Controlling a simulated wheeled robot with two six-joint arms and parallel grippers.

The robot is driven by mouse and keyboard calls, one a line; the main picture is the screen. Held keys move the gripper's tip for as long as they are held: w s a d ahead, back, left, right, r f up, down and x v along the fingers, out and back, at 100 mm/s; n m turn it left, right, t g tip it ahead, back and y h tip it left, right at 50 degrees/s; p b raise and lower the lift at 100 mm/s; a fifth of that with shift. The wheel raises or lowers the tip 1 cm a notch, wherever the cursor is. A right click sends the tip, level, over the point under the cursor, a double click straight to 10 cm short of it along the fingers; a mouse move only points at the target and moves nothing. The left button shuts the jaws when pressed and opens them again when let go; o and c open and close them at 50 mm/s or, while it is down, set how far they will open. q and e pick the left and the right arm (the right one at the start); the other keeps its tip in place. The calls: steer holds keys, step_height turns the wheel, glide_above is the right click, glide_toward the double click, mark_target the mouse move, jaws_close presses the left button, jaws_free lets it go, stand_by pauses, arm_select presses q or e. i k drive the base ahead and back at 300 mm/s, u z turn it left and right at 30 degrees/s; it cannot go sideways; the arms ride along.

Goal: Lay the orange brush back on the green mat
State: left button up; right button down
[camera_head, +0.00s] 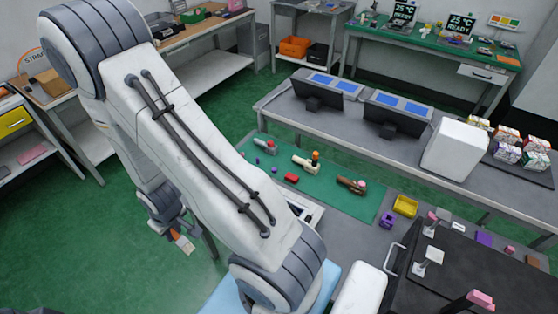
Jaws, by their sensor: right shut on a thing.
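The green mat (333,198) lies on the grey table in the middle of the view, partly hidden behind my white arm. My right gripper (174,233) hangs left of the table, over the green floor, well away from the mat. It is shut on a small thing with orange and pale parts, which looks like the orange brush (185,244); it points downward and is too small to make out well. My left gripper is not in view.
On the mat stand a beige piece with an orange knob (308,163), a red block (291,178) and a brown piece with a pink knob (351,185).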

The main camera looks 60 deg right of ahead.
mark_target(337, 201)
steer(key=i, duration=1.15)
steer(key=z, duration=3)
